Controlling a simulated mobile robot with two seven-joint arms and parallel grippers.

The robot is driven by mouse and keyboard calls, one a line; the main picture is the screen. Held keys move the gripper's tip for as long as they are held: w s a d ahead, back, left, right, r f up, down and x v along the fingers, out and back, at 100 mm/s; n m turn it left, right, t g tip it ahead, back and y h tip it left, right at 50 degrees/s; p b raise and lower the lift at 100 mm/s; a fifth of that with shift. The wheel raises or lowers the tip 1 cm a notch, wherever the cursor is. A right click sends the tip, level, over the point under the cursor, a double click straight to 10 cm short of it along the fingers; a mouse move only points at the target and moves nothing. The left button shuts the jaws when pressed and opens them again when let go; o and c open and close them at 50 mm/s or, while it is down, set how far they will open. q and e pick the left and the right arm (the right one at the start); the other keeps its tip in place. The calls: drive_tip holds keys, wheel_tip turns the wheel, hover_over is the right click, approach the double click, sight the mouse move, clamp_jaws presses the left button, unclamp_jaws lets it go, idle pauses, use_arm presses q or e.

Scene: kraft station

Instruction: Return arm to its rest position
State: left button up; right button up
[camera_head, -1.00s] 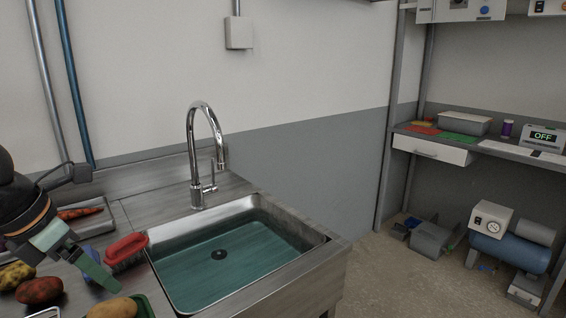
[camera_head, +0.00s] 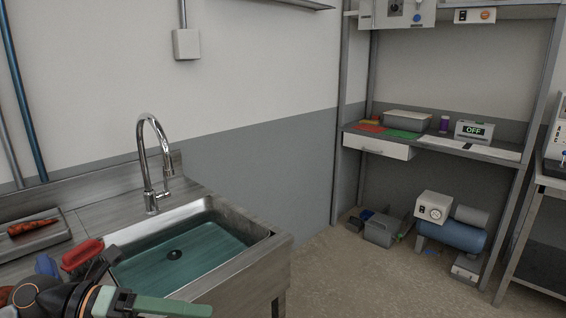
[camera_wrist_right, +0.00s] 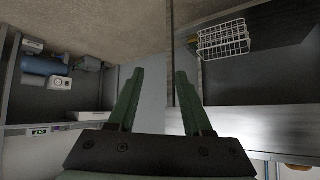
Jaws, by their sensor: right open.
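My left gripper (camera_head: 160,306) is at the lower left of the head view, in front of the sink, with a green finger pointing right. Its body is dark with an orange ring, and the frame's bottom edge cuts it off, so its opening is unclear. My right gripper (camera_wrist_right: 160,73) shows in the right wrist view. Its two green fingers are spread apart with nothing between them. It does not show in the head view.
The steel sink (camera_head: 185,252) holds water, with a faucet (camera_head: 150,165) behind. A red brush (camera_head: 82,254) and a carrot tray (camera_head: 48,238) lie left of it. A shelf (camera_head: 440,142) stands right, with clear floor before it. A wire basket (camera_wrist_right: 223,40) shows in the right wrist view.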

use_arm(q)
drive_tip(key=w+f+n+t+p, duration=0.3)
drive_tip(key=w+n+t, duration=0.2)
drive_tip(key=n+t, duration=0.9)
drive_tip(key=a+f+n+y+p, duration=0.1)
drive_tip(key=a+f+n+y, duration=0.3)
drive_tip(key=f+n+y, duration=0.75)
drive_tip(key=s+d+f+n+g+y+p, duration=0.1)
drive_tip(key=s+d+f+n+g+p, duration=0.1)
drive_tip(key=s+f+n+g, duration=0.5)
drive_tip(key=s+f+n, duration=0.3)
drive_tip(key=s+f, duration=0.4)
drive_tip(key=f, duration=0.2)
drive_tip(key=shift+s+d+f, duration=0.2)
drive_tip(key=shift+d+f, duration=0.2)
use_arm(e)
drive_tip(key=r, duration=0.1)
drive_tip(key=s+d+r, duration=0.1)
drive_tip(key=r, duration=0.2)
drive_tip(key=shift+s+d+r, duration=0.3)
drive_tip(key=shift+d+r, duration=0.1)
